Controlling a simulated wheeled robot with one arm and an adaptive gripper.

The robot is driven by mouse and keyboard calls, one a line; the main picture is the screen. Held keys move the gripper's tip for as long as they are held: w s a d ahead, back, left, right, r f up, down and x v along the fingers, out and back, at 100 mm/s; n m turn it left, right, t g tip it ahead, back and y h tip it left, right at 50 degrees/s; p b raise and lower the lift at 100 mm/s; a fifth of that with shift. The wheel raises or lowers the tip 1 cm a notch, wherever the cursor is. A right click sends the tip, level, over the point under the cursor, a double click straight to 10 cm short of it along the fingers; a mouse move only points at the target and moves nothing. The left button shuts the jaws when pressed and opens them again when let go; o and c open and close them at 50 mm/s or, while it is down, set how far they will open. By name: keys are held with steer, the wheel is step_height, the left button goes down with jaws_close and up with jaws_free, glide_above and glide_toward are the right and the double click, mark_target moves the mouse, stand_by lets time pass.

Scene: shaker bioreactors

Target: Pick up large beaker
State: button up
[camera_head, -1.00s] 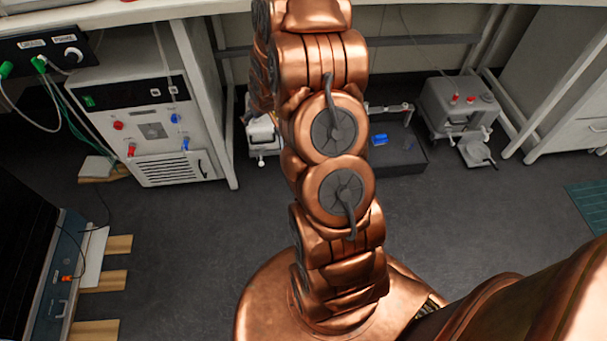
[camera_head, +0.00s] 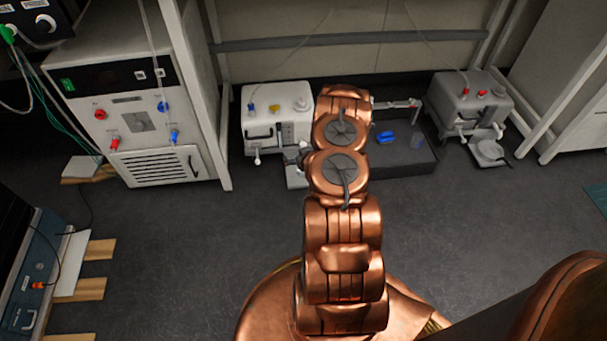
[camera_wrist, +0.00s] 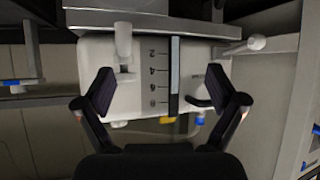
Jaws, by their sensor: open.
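I cannot make out a large beaker for certain in either view. A small, faint bluish clear vessel (camera_head: 417,141) stands on the dark tray (camera_head: 405,165) on the floor under the bench; it is too small to identify. My gripper (camera_wrist: 164,90) is open and empty in the wrist view, its fingers spread in front of a white device with a numbered scale (camera_wrist: 155,75), which appears upside down. No beaker shows between the fingers. In the head view my gripper is hidden behind my arm.
A white pump-like unit (camera_head: 277,117) stands left of the tray, and a grey one (camera_head: 468,105) stands right. A blue item (camera_head: 386,137) lies on the tray. A white cabinet (camera_head: 140,125) and bench legs flank the space. Open grey floor (camera_head: 200,235) lies in front.

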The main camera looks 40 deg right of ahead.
steer(key=shift+m+t+h, duration=0.5)
steer(key=shift+t+h, duration=0.1)
steer(key=shift+t, duration=0.1)
steer(key=s+f+b, duration=0.1)
steer(key=f, duration=0.2)
steer(key=s+d+f+b, duration=0.1)
steer(key=s+f, duration=0.1)
steer(key=f, duration=0.2)
steer(key=s+f+b, duration=0.1)
steer(key=s+f, duration=0.1)
steer(key=f, duration=0.1)
steer(key=shift+s+d+f+b, duration=0.2)
steer(key=shift+d+b, duration=0.05)
steer(key=shift+b, duration=0.15)
steer(key=shift+b+x, duration=2.15)
steer(key=shift+x, duration=1.7)
steer(key=shift+s+d, duration=0.1)
steer(key=shift+d, duration=0.05)
steer(key=c, duration=1.5)
